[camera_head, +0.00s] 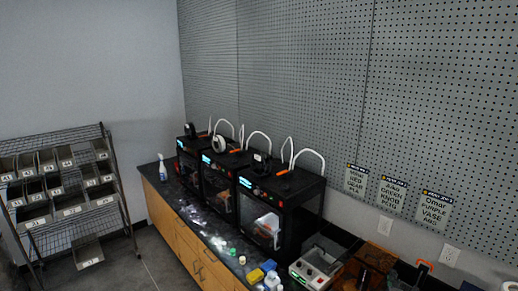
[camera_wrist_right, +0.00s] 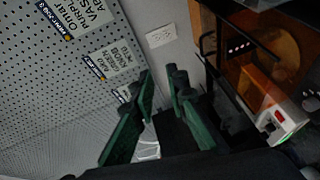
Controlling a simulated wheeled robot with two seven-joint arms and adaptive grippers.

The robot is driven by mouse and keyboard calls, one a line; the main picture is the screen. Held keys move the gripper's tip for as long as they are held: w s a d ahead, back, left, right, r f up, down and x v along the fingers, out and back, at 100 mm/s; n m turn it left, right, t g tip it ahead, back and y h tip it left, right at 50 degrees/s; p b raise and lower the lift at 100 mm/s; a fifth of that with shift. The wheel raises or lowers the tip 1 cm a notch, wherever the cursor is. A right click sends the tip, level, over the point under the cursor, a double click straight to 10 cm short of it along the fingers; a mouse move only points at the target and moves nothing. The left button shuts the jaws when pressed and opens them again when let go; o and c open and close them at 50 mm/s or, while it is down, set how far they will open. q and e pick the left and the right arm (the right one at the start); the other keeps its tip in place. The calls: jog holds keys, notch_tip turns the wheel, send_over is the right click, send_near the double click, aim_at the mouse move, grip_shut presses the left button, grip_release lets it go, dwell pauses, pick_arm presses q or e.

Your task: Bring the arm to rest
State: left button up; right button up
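My right gripper (camera_wrist_right: 161,95) shows in the right wrist view, with its green finger pads standing apart and a clear gap between them. Nothing is held between the pads. A pale object shows behind the gap, but I cannot tell what it is. In the head view I cannot clearly make out the right gripper among the dark shapes at the lower right edge. My left gripper is not in view.
Several black 3D printers (camera_head: 281,197) stand on the dark-topped wooden counter (camera_head: 183,245). A spray bottle (camera_head: 162,168) stands at its far end. A wire rack (camera_head: 83,230) with bins is at left. The pegboard wall (camera_wrist_right: 62,100) and an orange-windowed machine (camera_wrist_right: 262,50) flank the right gripper.

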jog(key=s+a+f+m+g+y, duration=0.1)
jog(key=s+a+f+m+g, duration=0.2)
jog(key=s+f, duration=0.75)
jog(key=s+a+f+m+g+y, duration=0.1)
jog(key=s+a+f+m+g, duration=0.25)
jog(key=s+f, duration=0.75)
jog(key=s+a+m+g+y, duration=0.2)
jog(key=s+a, duration=0.3)
jog(key=s, duration=0.8)
jog(key=s+a+m+g+y, duration=0.2)
jog(key=s+a+m+g, duration=0.15)
jog(key=s, duration=1.05)
notch_tip(320, 180, down, 36)
jog(key=s+a+f+n+b, duration=0.1)
jog(key=s+a+b, duration=0.1)
jog(key=b, duration=0.4)
pick_arm(q)
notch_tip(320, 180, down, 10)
jog(key=b, duration=0.4)
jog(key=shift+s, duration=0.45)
pick_arm(e)
jog(key=s+f+n+g, duration=0.1)
jog(key=s+f, duration=1.9)
jog(key=f, duration=0.1)
jog(key=shift+f+g+y, duration=0.15)
jog(key=shift+g+y, duration=0.15)
jog(key=shift+g, duration=0.1)
